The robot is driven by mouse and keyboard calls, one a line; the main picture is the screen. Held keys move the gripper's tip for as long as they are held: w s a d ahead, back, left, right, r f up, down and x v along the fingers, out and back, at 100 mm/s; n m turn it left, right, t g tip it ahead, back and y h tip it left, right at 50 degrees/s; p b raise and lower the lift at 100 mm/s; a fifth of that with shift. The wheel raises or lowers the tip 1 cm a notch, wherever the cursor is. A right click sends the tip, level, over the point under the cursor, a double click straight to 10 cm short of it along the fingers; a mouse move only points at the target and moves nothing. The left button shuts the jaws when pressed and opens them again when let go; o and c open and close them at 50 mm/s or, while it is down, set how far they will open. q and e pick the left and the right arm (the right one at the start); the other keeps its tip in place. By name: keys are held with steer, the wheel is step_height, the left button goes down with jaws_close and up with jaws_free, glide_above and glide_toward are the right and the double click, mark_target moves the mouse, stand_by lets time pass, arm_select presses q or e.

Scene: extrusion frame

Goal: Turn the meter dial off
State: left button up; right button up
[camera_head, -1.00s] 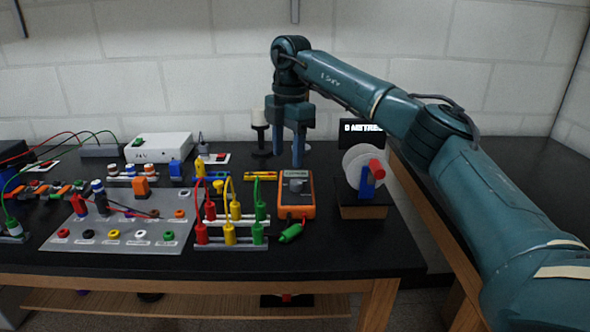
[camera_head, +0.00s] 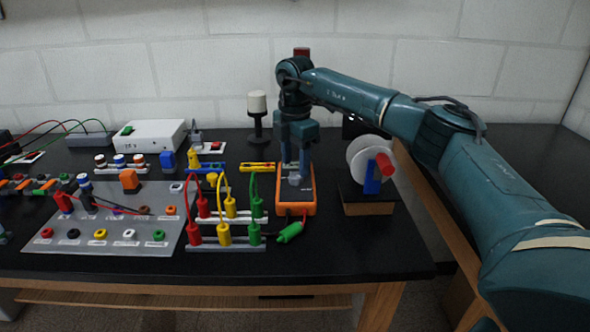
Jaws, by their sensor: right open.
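The orange multimeter (camera_head: 307,208) lies on the black bench right of centre. Its grey dial (camera_head: 295,180) shows on its face, partly covered by my right gripper. My right gripper (camera_head: 296,172) points down over the meter. Its two fingers are apart, one on each side of the dial. I cannot tell whether the fingers touch the dial. The meter's display is mostly hidden behind the gripper. My left gripper is not in view.
A reel with a red knob (camera_head: 386,164) on a wooden block stands right of the meter. Coloured plugs with cables (camera_head: 229,232) stand close on the left, and a green plug (camera_head: 290,232) lies in front. A grey socket panel (camera_head: 110,235) is further left. The bench's front right is clear.

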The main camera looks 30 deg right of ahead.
mark_target(295, 176)
steer(key=shift+f, duration=1.65)
steer(key=c, duration=1)
steer(key=shift+r, duration=0.1)
